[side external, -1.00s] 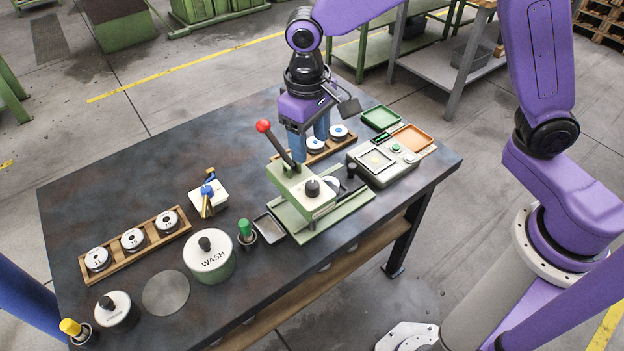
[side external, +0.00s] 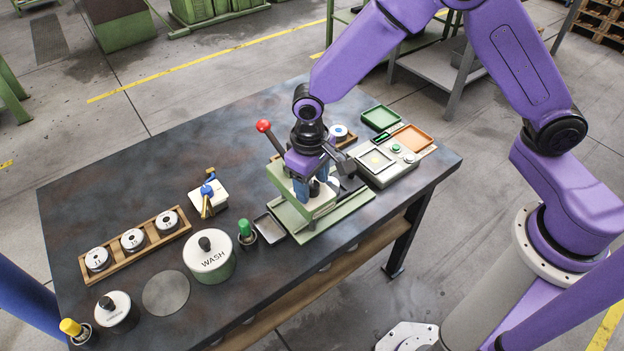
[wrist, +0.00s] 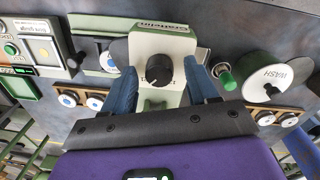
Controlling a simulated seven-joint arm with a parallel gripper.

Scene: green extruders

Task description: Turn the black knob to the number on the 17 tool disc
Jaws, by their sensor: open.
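The black knob (wrist: 159,70) sits on the pale top of the green extruder (wrist: 163,43), with marks around it too small to read. In the side view it shows dimly (side external: 314,187) between my fingers. My gripper (wrist: 162,76) is open, with one blue finger on either side of the knob and visible gaps. In the side view my gripper (side external: 315,192) is over the extruder top (side external: 290,176). Tool discs lie in the left rack: near (side external: 97,259), middle (side external: 133,239) and far (side external: 168,219). I cannot surely read which is 17.
The extruder's red-tipped lever (side external: 263,126) stands close left of my wrist. A WASH pot (side external: 209,258) and green-capped bottle (side external: 245,232) stand to the left. A scale (side external: 384,165), green tray (side external: 380,117) and orange tray (side external: 412,138) are at right. The back left of the table is clear.

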